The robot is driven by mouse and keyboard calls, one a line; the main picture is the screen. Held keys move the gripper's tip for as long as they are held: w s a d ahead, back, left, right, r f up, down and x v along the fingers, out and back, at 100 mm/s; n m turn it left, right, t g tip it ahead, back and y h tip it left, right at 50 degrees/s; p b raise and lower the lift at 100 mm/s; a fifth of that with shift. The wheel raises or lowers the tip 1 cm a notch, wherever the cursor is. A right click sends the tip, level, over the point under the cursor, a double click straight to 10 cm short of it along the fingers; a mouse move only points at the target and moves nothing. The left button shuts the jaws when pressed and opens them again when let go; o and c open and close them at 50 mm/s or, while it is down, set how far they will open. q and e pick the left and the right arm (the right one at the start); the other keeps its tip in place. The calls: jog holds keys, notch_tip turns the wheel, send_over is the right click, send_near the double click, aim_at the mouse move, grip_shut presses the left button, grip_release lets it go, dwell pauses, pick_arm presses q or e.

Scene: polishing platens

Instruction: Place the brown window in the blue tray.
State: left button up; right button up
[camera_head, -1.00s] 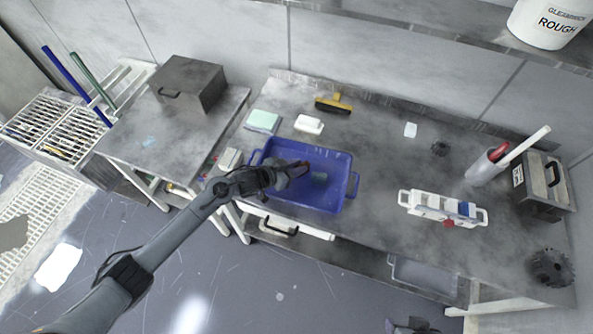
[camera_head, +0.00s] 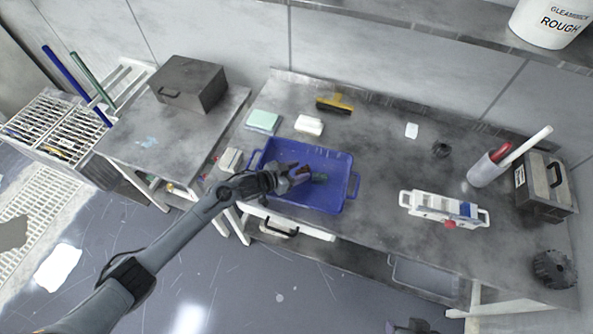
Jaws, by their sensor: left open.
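The blue tray (camera_head: 339,201) stands on the grey workbench, left of its middle. My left gripper (camera_head: 303,174) is over the tray's interior, open, with its fingers pointing right. A small dark green piece (camera_head: 320,177) shows in the tray just beyond the fingertips; whether they touch it I cannot tell. A small reddish-brown patch shows at the fingers, too small to tell whether it is the brown window or part of the gripper. I cannot make out the brown window for sure. What seems to be my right gripper (camera_head: 410,327) barely shows at the bottom edge.
A mint-green block (camera_head: 263,121), a white block (camera_head: 309,125) and a yellow-handled brush (camera_head: 336,104) lie behind the tray. A white rack (camera_head: 443,209) stands to its right. A cup with tools (camera_head: 484,169) and a grey box (camera_head: 543,188) are farther right. Bench between tray and rack is clear.

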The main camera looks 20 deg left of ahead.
pick_arm(q)
jog(key=shift+r, duration=0.1)
jog(key=shift+r, duration=0.15)
jog(key=p+v, duration=0.3)
jog(key=v, duration=0.9)
jog(key=s+r+n+g+y, duration=0.2)
jog(key=s+n+g+y, duration=0.3)
jog(key=s, duration=2.1)
jog(key=shift+s+d+g+y, duration=0.15)
jog(key=shift+s+g+y, duration=0.05)
jog(key=shift+g+y, duration=0.8)
jog(key=shift+r, duration=0.15)
notch_tip(320, 180, up, 30)
jog(key=p, duration=2.9)
jog(key=shift+f, duration=0.25)
